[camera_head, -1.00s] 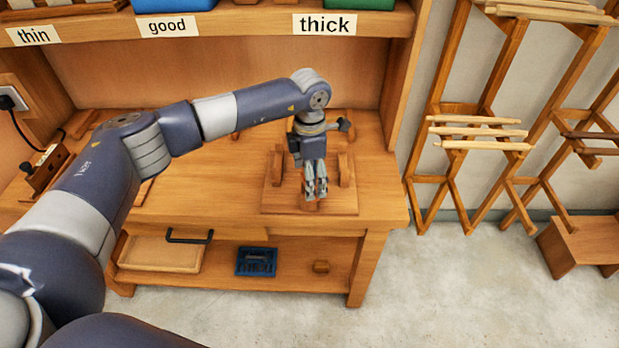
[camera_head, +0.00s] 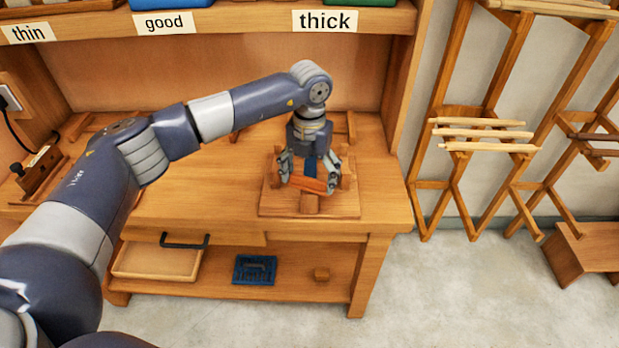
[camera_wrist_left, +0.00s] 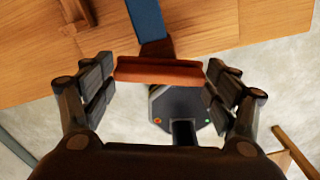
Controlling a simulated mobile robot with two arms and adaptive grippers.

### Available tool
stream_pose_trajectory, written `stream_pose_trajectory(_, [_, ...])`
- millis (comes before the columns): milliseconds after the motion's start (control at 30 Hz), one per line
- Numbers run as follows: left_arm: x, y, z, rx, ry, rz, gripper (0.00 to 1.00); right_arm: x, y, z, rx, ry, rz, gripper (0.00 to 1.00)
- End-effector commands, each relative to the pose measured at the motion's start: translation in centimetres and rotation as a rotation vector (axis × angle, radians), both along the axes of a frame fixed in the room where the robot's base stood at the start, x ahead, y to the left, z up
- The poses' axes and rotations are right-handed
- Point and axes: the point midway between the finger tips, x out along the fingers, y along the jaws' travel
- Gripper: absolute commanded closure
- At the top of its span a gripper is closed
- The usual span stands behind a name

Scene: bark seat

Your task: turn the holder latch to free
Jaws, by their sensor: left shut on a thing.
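The latch is a reddish-brown bar (camera_head: 309,186) at the front of the wooden holder (camera_head: 338,208) on the bench top. It lies roughly left to right in the head view. My left gripper (camera_head: 308,184) reaches down over the holder with its fingers at the two ends of the bar. The left wrist view shows the same bar (camera_wrist_left: 158,71) spanning between both finger pads. A blue strip (camera_wrist_left: 147,20) runs up to the bar there. The gripper hides much of the holder. My right gripper is not in view.
The workbench (camera_head: 190,205) has free room left of the holder. Wooden racks (camera_head: 480,135) stand at the right. The labelled shelf (camera_head: 240,22) is above.

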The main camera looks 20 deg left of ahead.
Motion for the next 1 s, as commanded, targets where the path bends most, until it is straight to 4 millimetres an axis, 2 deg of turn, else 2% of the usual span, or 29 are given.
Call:
stream_pose_trajectory(400, [-0.05,-0.04,-0.13,0.000,0.002,0.271,0.44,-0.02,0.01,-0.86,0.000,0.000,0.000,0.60])
stream_pose_trajectory(1000, [-0.05,-0.03,-0.07,0.000,0.002,0.353,0.44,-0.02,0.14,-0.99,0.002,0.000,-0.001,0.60])
